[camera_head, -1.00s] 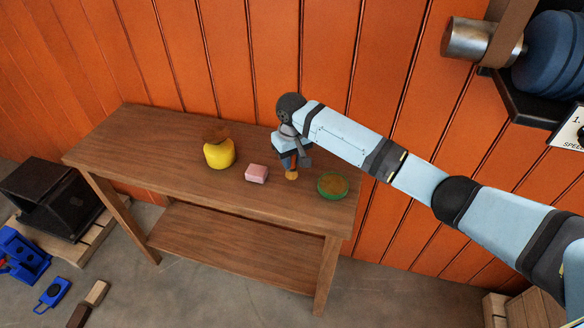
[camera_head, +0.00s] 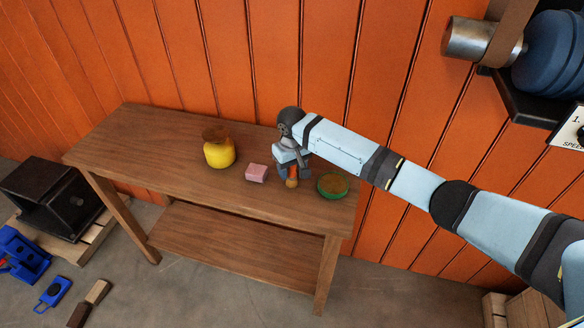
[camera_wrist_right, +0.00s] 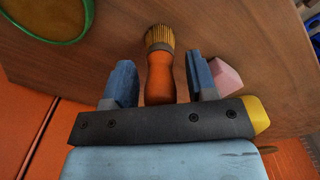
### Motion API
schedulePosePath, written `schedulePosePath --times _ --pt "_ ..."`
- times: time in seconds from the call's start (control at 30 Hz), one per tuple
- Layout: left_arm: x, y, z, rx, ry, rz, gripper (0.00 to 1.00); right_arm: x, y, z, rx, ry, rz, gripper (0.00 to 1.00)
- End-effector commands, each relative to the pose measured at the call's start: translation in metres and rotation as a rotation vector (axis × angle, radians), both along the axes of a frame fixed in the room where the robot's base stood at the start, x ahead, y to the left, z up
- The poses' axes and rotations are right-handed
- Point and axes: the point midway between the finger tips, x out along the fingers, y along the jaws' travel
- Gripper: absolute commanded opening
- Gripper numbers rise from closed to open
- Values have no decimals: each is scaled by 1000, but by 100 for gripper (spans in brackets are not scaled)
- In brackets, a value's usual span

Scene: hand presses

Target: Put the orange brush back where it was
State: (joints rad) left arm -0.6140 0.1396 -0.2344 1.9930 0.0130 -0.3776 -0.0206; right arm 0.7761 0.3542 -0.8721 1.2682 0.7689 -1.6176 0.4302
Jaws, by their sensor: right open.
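The orange brush (camera_wrist_right: 160,75) shows in the right wrist view, with an orange handle, a grey band and tan bristles. It lies between the two blue fingers of my right gripper (camera_wrist_right: 160,85), with a gap on both sides. My right gripper is open around the handle. In the head view the brush (camera_head: 292,182) shows as a small orange and tan patch at the table top, under my right gripper (camera_head: 291,173); most of it is hidden there. The brush seems to be on or just above the wood; I cannot tell which. My left gripper is not in view.
On the wooden table (camera_head: 140,140) stand a yellow pot (camera_head: 219,153), a pink block (camera_head: 256,173) and a green-rimmed round dish (camera_head: 332,185). The dish is just right of the brush. An orange plank wall (camera_head: 260,60) rises behind. The table's left part is clear.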

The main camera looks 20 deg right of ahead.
Motion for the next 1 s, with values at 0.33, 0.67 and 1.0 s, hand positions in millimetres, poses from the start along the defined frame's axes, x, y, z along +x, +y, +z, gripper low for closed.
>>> schedulePosePath --times 0.33,0.67,1.0 --pt "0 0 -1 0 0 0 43 1 0 50 1 -4 1 52" --pt "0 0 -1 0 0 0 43 0 0 110 0 -1 0 52" --pt "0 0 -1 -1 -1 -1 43 -7 8 109 26 -16 17 52"
